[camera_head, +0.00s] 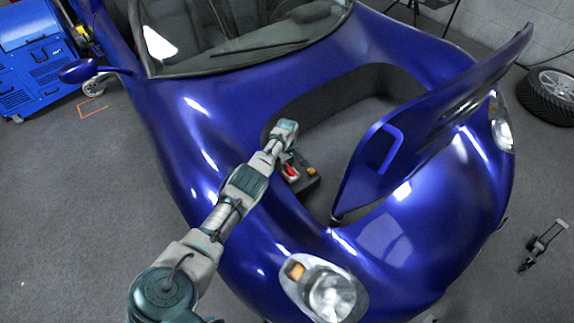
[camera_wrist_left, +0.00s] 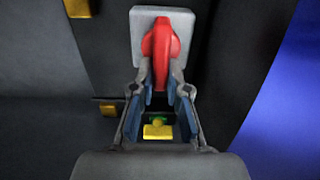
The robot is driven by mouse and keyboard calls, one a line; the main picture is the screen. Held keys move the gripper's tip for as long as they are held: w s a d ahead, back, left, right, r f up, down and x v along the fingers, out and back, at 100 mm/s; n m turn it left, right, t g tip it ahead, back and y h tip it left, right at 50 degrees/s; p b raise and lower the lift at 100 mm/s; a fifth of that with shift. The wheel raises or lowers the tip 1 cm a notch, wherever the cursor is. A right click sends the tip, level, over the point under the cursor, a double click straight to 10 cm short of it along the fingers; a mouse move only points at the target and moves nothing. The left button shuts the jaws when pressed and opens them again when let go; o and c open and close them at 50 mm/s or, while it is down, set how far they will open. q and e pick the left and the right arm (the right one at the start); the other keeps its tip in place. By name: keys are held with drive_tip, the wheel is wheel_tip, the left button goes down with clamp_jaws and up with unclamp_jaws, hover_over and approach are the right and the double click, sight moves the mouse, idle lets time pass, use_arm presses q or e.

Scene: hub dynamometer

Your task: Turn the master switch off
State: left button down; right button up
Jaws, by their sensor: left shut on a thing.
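The master switch is a red lever (camera_wrist_left: 160,48) on a light grey square plate (camera_wrist_left: 181,18) in the left wrist view. The lever's narrow handle points down the picture, between my left gripper's fingertips (camera_wrist_left: 161,88). My left gripper is shut on this handle. In the head view the red lever (camera_head: 290,170) shows small inside the car's open front compartment, just below the end of my left arm. The fingers are hard to make out there. My right gripper is in neither view.
The blue car's raised front lid (camera_head: 440,120) stands to the right of the compartment (camera_head: 345,105). Yellow parts (camera_wrist_left: 158,131) show near the switch on dark surfaces. A blue machine (camera_head: 38,55) stands at the far left, and a wheel (camera_head: 552,90) lies far right.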

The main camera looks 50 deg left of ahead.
use_arm(q)
drive_tip(key=shift+w+r, duration=0.1)
drive_tip(key=shift+w, duration=0.1)
drive_tip(key=c, duration=1.2)
unclamp_jaws()
drive_tip(key=shift+o, duration=0.2)
drive_tip(key=shift+a+f, duration=0.1)
drive_tip(key=shift+f, duration=0.1)
wheel_tip(320, 180, up, 12)
drive_tip(key=shift+f, duration=0.1)
